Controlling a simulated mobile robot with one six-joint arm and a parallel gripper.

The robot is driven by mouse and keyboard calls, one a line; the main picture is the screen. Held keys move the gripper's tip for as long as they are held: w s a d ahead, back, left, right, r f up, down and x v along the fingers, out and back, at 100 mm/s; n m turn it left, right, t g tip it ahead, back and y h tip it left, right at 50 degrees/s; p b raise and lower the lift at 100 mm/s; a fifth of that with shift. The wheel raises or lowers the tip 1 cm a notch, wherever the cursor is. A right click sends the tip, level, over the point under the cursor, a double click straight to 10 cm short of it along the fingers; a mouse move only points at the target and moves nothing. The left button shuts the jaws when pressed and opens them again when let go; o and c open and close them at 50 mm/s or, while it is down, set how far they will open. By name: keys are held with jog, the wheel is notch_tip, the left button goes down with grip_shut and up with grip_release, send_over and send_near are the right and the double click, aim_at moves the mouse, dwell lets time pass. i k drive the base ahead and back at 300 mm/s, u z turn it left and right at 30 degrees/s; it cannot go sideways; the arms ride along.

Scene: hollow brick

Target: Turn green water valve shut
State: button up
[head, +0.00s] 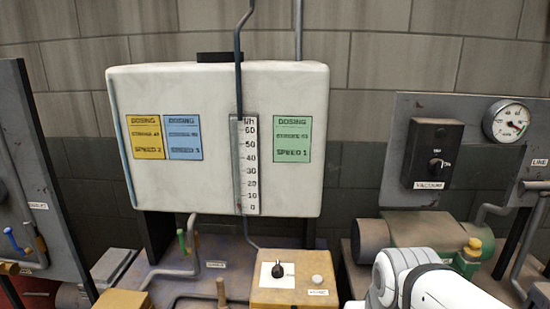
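A small green handle (182,241) stands upright beside a grey bent pipe in front of the white tank, at the lower middle left. The label near its base is too small to read, so I cannot tell for sure that it is the water valve. Whether it is open or shut also cannot be told. White rounded links of my arm show at the lower right, well to the right of the green handle. My gripper is not in view.
The white tank (225,90) carries a gauge and coloured dosing cards. A tan control box (292,296) with a black knob stands right of the green handle. A left panel (30,150) has a blue lever (11,237). A vacuum switch (433,152) and motor are right.

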aim_at(182, 244)
jog(key=z, duration=2)
jog(key=k, duration=1.2)
jog(key=u, duration=1.95)
jog(key=i, duration=1)
